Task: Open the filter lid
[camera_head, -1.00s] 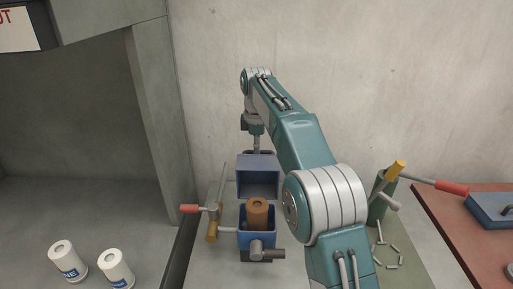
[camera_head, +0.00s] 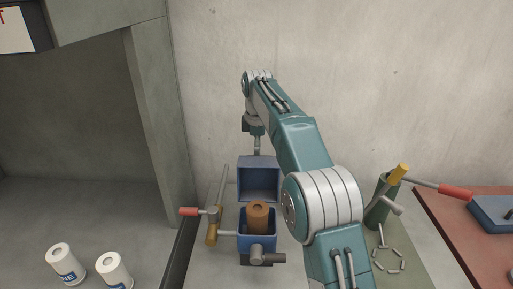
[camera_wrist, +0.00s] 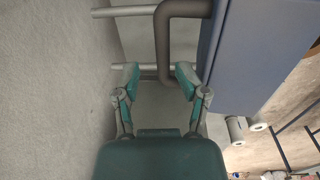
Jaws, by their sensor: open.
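The blue filter box (camera_head: 257,243) stands open in the head view, with a brown cylindrical filter (camera_head: 258,216) inside. Its blue lid (camera_head: 259,180) stands raised at the back of the box, its hollow inner side facing me. My gripper reaches down behind the lid, and its fingers are hidden there in the head view. In the wrist view my gripper (camera_wrist: 158,76) is open, its fingers apart on either side of a dark bent handle (camera_wrist: 162,48). The blue lid surface (camera_wrist: 248,50) lies to the right of the handle. I cannot tell whether the fingers touch the handle.
A valve with a red-ended lever (camera_head: 189,211) is left of the box. A green holder (camera_head: 379,205) with tools stands at right, near small metal pieces (camera_head: 388,262). Two white canisters (camera_head: 64,263) stand at lower left. A concrete wall (camera_head: 350,80) is behind.

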